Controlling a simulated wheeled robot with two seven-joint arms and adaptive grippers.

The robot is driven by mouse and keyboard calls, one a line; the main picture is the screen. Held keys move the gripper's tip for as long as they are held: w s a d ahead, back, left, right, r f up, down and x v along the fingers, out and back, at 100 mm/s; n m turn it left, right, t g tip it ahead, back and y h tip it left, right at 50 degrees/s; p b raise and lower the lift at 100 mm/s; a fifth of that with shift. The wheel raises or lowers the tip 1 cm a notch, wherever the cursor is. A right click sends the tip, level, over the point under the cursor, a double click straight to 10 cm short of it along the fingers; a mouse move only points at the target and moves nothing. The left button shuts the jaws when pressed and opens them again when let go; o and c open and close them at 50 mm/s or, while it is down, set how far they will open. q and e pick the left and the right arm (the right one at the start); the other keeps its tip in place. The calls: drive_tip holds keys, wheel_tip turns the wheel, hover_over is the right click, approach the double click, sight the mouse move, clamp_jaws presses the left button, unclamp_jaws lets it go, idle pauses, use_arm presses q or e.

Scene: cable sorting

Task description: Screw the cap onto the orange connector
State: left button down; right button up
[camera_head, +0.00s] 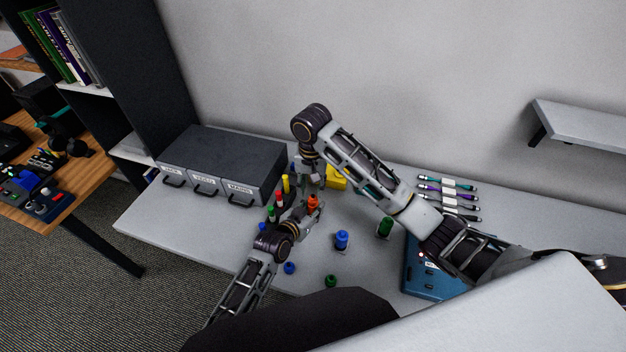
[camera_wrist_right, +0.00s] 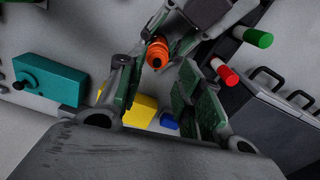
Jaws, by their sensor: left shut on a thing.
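The orange connector (camera_head: 313,202) is at the fingers of my left gripper (camera_head: 300,211), which is shut on it above the table. In the right wrist view the connector (camera_wrist_right: 159,50) points its dark end toward the camera, with the left gripper's fingers behind and beside it. My right gripper (camera_head: 311,182) comes down from above, close to the connector. In its wrist view its two fingers (camera_wrist_right: 158,72) stand apart with a gap between them, and the connector's end is near their tips. I cannot make out a separate orange cap.
Grey drawers (camera_head: 225,160) stand at left behind coloured pegs. A yellow block (camera_head: 337,179) lies behind the grippers. A blue connector (camera_head: 342,240) and green connector (camera_head: 385,227) stand at right. A blue cap (camera_head: 289,267) and green cap (camera_head: 331,281) lie in front. Cables (camera_head: 448,198) lie back right.

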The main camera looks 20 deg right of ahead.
sight(313, 195)
drive_tip(key=n, duration=0.2)
drive_tip(key=r+n, duration=0.1)
drive_tip(key=n, duration=0.1)
drive_tip(key=a+n, duration=0.1)
drive_tip(key=shift+w+r+n, duration=0.25)
drive_tip(key=shift+w+n, duration=0.05)
drive_tip(key=shift+n, duration=0.1)
drive_tip(key=n, duration=0.4)
drive_tip(key=r+n, duration=0.1)
drive_tip(key=n, duration=0.4)
drive_tip(key=shift+s+d+r, duration=0.1)
drive_tip(key=shift+r, duration=0.05)
drive_tip(key=n, duration=0.4)
drive_tip(key=d+n, duration=0.1)
drive_tip(key=n, duration=0.1)
drive_tip(key=shift+s+r, duration=0.1)
drive_tip(key=shift+s, duration=0.2)
drive_tip(key=shift+f, duration=4.05)
drive_tip(key=shift+c, duration=0.3)
